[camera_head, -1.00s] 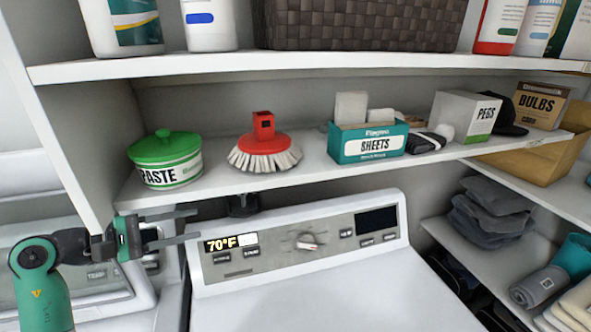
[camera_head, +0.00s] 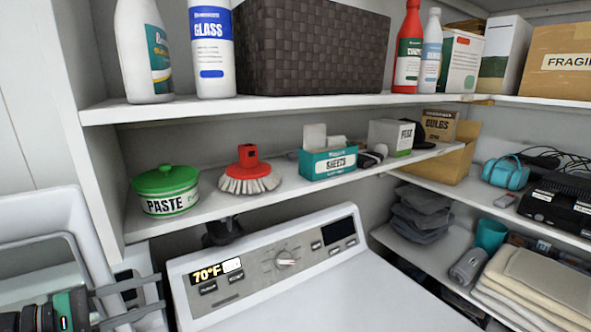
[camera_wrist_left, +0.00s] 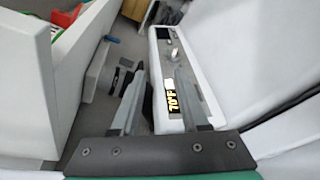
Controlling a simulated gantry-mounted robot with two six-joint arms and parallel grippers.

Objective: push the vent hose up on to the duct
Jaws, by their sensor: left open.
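A dark, rounded fitting (camera_head: 222,232) shows behind the washer's control panel, under the middle shelf. It may be part of the vent hose or duct; its lower part is hidden. In the left wrist view, a grey cylindrical piece with dark bands (camera_wrist_left: 122,76) lies in the gap between the white shelving and the washer. I cannot tell which part is hose and which is duct, or whether they are joined. My left gripper (camera_head: 162,291) is open and empty at the lower left, left of the panel and apart from the fitting. Its two fingers also show in the left wrist view (camera_wrist_left: 160,72).
The washer's control panel (camera_head: 270,262) stands close right of my left gripper. The middle shelf (camera_head: 215,206) overhangs the gap, holding a green-lidded paste tub (camera_head: 166,190), a red brush (camera_head: 248,172) and a sheets box (camera_head: 328,163). A white appliance (camera_head: 40,232) is at the left.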

